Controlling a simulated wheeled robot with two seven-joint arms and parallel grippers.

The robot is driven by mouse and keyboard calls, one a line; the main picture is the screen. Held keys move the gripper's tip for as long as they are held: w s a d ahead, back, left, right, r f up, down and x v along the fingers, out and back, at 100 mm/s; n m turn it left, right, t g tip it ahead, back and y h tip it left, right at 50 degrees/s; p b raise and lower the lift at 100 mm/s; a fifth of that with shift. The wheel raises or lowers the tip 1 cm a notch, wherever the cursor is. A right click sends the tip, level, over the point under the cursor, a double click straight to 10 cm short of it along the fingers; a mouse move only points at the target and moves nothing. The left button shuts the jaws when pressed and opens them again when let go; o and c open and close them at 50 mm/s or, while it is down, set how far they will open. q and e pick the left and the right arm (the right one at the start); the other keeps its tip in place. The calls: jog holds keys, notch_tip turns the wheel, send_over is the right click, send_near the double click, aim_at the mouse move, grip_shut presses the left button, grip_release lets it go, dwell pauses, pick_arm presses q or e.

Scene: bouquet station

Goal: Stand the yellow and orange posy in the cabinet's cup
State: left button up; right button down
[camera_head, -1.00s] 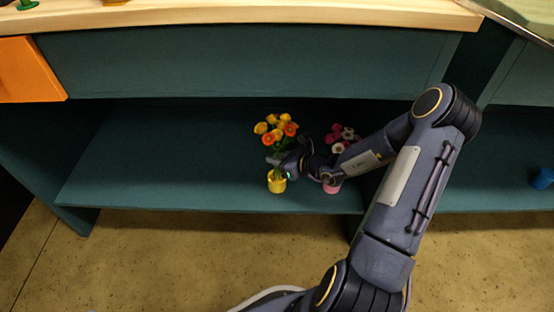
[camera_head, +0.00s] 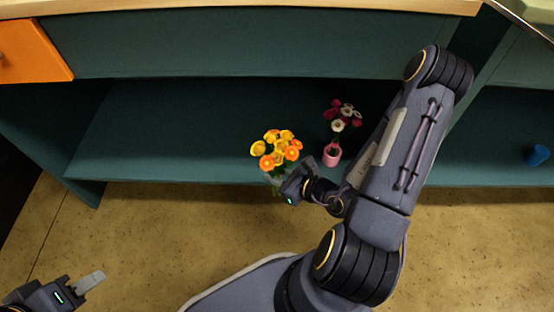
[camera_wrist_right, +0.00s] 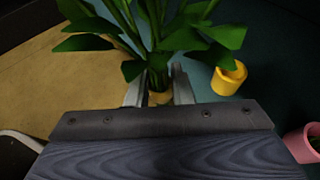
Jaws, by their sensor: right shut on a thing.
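A yellow cup (camera_wrist_right: 229,78) stands upright and apart from the posy, on the teal surface right of the fingers. In the head view this cup is hidden, seemingly behind the blossoms. My left gripper (camera_head: 90,281) is low at the left, far from the posy. Its finger opening is unclear.
A pink vase (camera_head: 332,157) with pink and white flowers stands on the shelf (camera_head: 190,135) close to my right forearm. A blue cup (camera_head: 538,155) is in the right bay. The shelf's left part is clear. A wooden counter (camera_head: 240,8) overhangs above.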

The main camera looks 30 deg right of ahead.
aim_at(277, 170)
jog(key=shift+s+a+r+p, duration=0.15)
jog(key=shift+s+r+p, duration=0.05)
jog(key=shift+r+p, duration=0.45)
notch_tip(277, 170, up, 6)
jog(key=p, duration=0.4)
jog(key=shift+f+p, duration=0.1)
jog(key=shift+p, duration=0.3)
jog(key=shift+w, duration=0.1)
